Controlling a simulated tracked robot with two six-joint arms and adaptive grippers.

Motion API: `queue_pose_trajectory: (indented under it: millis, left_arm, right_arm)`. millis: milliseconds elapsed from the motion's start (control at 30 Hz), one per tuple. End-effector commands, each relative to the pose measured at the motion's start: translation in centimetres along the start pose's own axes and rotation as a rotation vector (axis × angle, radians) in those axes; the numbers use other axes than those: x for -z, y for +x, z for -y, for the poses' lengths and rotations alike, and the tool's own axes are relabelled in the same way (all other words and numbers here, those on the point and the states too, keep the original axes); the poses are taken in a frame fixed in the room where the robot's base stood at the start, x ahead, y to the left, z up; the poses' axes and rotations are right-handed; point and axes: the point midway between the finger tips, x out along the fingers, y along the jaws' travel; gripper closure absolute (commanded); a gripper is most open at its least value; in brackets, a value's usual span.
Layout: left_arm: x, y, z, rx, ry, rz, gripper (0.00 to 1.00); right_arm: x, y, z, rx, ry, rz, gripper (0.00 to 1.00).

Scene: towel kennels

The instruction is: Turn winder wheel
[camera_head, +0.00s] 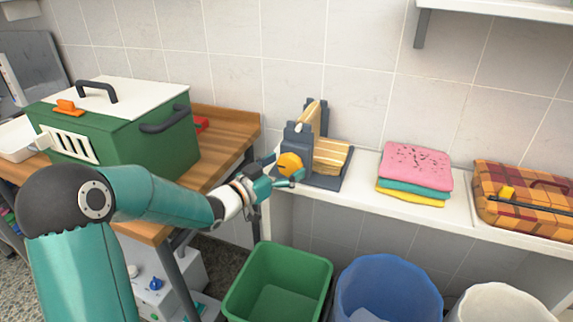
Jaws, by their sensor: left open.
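The winder (301,138) is a dark grey stand on the white shelf, with a wooden slatted part on its right side. Its yellow-orange wheel or knob (290,164) faces the front left. My left gripper (283,172) is open right at the wheel, with one finger above left of it and one below it. I cannot tell whether the fingers touch the wheel. My right gripper is not in view.
A green box (120,145) with a white lid stands on the wooden table at left. Folded towels (415,168) and a plaid basket (525,195) lie on the shelf to the right. A green bin (278,255), a blue bin (388,280) and a white bin (500,300) stand below.

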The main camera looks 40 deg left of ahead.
Motion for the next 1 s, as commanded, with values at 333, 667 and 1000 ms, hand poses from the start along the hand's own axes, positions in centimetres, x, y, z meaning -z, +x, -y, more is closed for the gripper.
queue_pose_trajectory:
  millis: [333, 667, 1000]
  left_arm:
    - [0.02, 0.63, -0.06, -0.001, 0.0, -0.001, 0.12]
    - [0.02, 0.63, -0.08, -0.001, 0.0, -0.001, 0.6]
    - [-0.01, 0.64, -0.11, -0.001, 0.022, 0.008, 0.71]
  right_arm:
    - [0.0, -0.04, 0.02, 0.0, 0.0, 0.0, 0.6]
    - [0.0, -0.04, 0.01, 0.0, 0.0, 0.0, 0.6]
    - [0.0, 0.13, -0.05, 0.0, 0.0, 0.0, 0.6]
